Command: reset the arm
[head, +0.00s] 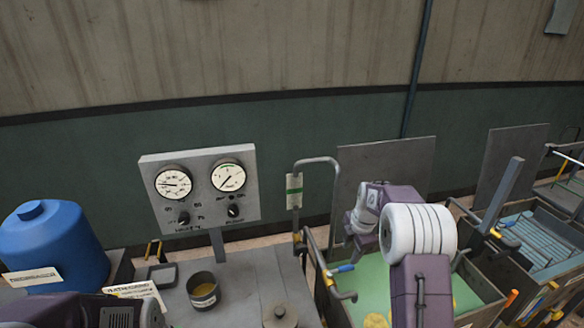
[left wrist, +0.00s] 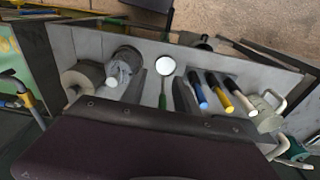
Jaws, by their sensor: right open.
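My right arm rises from the bottom right in the head view, with a white ribbed wrist section. My right gripper (head: 356,222) is beyond it, over the left part of a green-floored bin, and is open. No object shows between its fingers, though the wrist hides part of it. A purple part of my left arm (head: 60,312) shows at the bottom left corner of the head view. The left fingers do not show there. In the left wrist view a dark purple body fills the bottom, and no fingertips can be made out.
A gauge panel (head: 200,190) stands on the grey bench, with a blue tank (head: 50,246) left and a small pot (head: 203,290) in front. The green-floored bin (head: 478,283) has raised walls. The left wrist view shows a tool tray (left wrist: 92,50) with several handled tools.

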